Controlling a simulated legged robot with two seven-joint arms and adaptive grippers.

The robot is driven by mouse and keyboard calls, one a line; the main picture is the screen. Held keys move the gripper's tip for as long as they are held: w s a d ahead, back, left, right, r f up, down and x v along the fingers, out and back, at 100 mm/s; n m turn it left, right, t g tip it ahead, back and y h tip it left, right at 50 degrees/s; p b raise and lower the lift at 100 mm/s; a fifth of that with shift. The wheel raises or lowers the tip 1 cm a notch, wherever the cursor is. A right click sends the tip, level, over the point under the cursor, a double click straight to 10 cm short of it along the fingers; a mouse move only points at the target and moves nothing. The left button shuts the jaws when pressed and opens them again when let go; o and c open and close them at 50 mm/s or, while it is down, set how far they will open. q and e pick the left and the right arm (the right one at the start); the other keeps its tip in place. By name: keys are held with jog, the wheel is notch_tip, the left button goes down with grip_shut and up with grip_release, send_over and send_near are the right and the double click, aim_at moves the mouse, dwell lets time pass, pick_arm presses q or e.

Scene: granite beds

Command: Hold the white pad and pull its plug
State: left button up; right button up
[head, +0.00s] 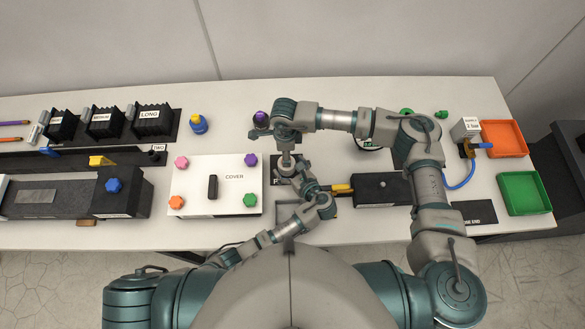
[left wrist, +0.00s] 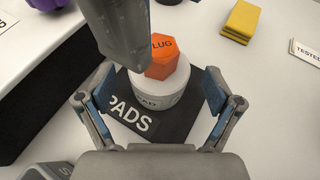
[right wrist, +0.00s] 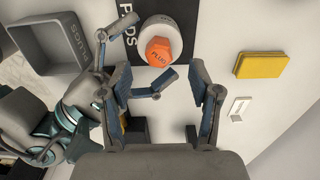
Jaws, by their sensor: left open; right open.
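The round white pad (left wrist: 158,97) stands on the black PADS mat (left wrist: 185,125), with the orange plug (left wrist: 163,62) seated on its top. In the right wrist view the pad (right wrist: 160,27) and plug (right wrist: 160,51) also show. My left gripper (left wrist: 160,82) is open, its fingers on either side of the pad with gaps visible. My right gripper (right wrist: 163,84) is open and empty above, its fingers pointing toward the plug but not around it. In the head view my arms hide most of the pad and plug.
A grey PLUGS tray (right wrist: 48,50) lies beside the mat. A yellow block (right wrist: 261,65) and a white TESTED label (right wrist: 240,108) are on the other side. In the head view, the white COVER box (head: 235,185) is left of the grippers and a black box (head: 378,191) is right.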

pick_arm(q)
jog(key=c, duration=1.5)
jog(key=shift+f, duration=0.1)
jog(key=shift+s, duration=0.1)
jog(key=o, duration=0.8)
jog(key=shift+f, duration=0.1)
jog(key=shift+c, duration=0.2)
jog(key=c, duration=0.6)
pick_arm(e)
jog(key=shift+c, duration=0.5)
jog(key=shift+f, duration=0.15)
